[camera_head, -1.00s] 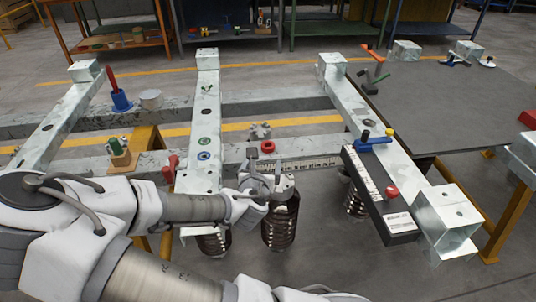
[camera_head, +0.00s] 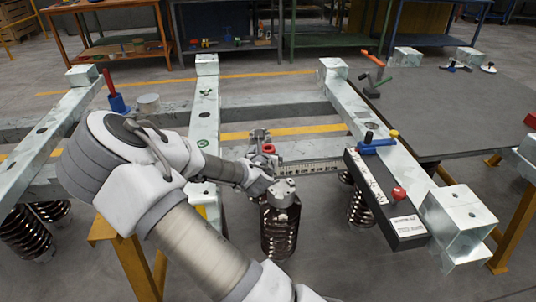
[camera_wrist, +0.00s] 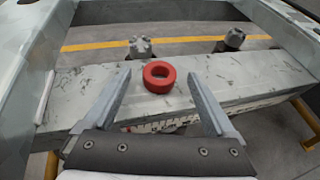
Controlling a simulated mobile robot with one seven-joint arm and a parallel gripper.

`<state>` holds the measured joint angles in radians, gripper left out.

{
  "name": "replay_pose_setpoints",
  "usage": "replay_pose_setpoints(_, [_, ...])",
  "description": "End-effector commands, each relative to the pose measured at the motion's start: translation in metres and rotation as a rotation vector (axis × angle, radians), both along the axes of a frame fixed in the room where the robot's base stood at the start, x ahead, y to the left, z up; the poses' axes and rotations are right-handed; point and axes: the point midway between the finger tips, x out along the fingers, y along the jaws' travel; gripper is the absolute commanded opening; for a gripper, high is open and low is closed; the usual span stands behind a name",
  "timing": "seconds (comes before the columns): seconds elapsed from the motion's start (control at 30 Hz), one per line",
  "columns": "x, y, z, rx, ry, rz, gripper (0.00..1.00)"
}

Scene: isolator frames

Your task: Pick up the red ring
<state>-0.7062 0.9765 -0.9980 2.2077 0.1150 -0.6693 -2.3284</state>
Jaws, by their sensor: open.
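The red ring (camera_head: 268,148) lies flat on the pale metal cross beam (camera_head: 315,160) in the head view. In the wrist view the ring (camera_wrist: 159,78) rests on the same beam, its hole facing up, in line with the gap between my fingers. My gripper (camera_head: 266,165) is close to the ring on its near side. In the wrist view my gripper (camera_wrist: 160,75) is open and empty, one finger to each side of the ring in the picture. How far the fingertips are above the beam is hard to tell.
A grey toothed part (camera_wrist: 140,46) stands just behind the ring, and another dark part (camera_wrist: 234,38) is further right. A black box with a red knob (camera_head: 398,194) lies on the right beam. A dark coil spring (camera_head: 280,228) hangs below my gripper.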

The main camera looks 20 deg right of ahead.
Motion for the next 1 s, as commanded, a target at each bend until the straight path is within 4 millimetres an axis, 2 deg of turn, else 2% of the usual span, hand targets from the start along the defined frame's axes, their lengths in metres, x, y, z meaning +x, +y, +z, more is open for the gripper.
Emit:
replay_pose_setpoints(0.13, [0.0109, -0.0064, -0.0066, 0.000, 0.000, 0.000, 0.91])
replay_pose_setpoints(0.4, [0.0124, -0.0073, -0.0063, 0.000, 0.001, 0.000, 0.91])
replay_pose_setpoints(0.9, [0.0122, -0.0072, -0.0063, 0.000, 0.001, 0.000, 0.02])
replay_pose_setpoints(1.0, [0.0122, -0.0072, -0.0062, 0.000, 0.001, 0.000, 0.02])
